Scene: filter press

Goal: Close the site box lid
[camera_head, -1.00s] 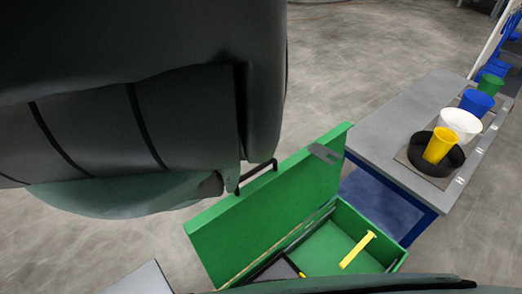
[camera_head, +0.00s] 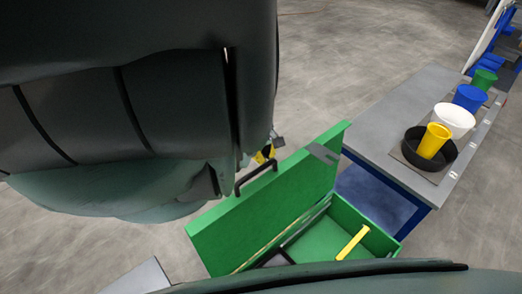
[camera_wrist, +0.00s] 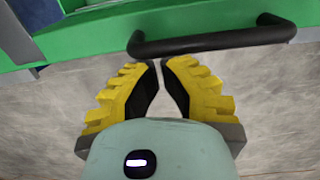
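The green site box (camera_head: 376,240) stands open on the floor in the head view. Its green lid (camera_head: 270,210) is raised and leans back to the left, with a black bar handle (camera_head: 256,178) on its upper edge. My gripper (camera_head: 263,153) shows partly from behind my arm, just beyond the handle. In the wrist view, my gripper (camera_wrist: 160,65) has yellow fingers with black pads. Floor shows in a narrow gap between them, and they hold nothing. The black handle (camera_wrist: 212,40) lies just ahead of the fingertips; I cannot tell whether they touch.
A yellow tool (camera_head: 352,243) lies in the box. A grey bench (camera_head: 390,120) with blue sides stands to the right of the box, bearing a black bowl (camera_head: 443,160) and several cups. Bare floor lies beyond the lid. My arm hides much of the left.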

